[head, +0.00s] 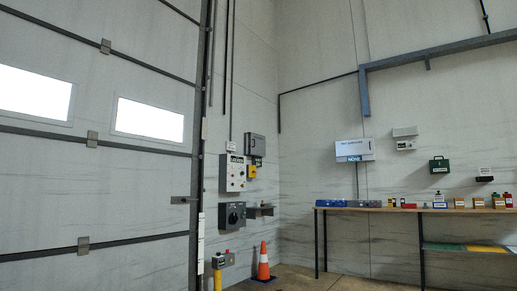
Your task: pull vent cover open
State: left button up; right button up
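I cannot make out a vent cover in the head view. A grey box with a closed front (256,147) and a white panel on a post (354,150) hang or stand at the walls, but neither is clearly a vent cover. Neither of my grippers shows in the head view, so their state cannot be seen.
A large sectional door (92,190) fills the left. Control boxes (232,173) hang beside it. An orange cone (263,262) stands at the corner. A long bench (385,209) with bottles and boxes runs along the right wall. Some floor (300,280) shows clear in front.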

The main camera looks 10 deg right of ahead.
aim_at(257, 142)
jog(key=i+z, duration=0.1)
jog(key=i, duration=0.5)
jog(key=i+z, duration=0.1)
jog(key=i, duration=0.55)
jog(key=i+z, duration=0.1)
jog(key=i, duration=0.5)
jog(key=i+j+z, duration=0.1)
jog(key=i, duration=0.5)
jog(key=i+j+z, duration=0.1)
jog(key=i, duration=0.5)
jog(key=i+z, duration=0.25)
jog(key=i, duration=0.45)
jog(key=i+z, duration=0.25)
jog(key=i, duration=0.5)
jog(key=i+j+u, duration=0.1)
jog(key=i+u, duration=0.3)
jog(key=i, duration=0.5)
jog(key=i+l+u, duration=0.15)
jog(key=i+u, duration=0.3)
jog(key=i, duration=0.45)
jog(key=i+u, duration=0.2)
jog(key=i, duration=0.35)
jog(key=i+l+u, duration=0.2)
jog(key=i, duration=0.35)
jog(key=i+u, duration=0.2)
jog(key=i, duration=0.35)
jog(key=i+l+u, duration=0.2)
jog(key=i, duration=0.35)
jog(key=l, duration=0.1)
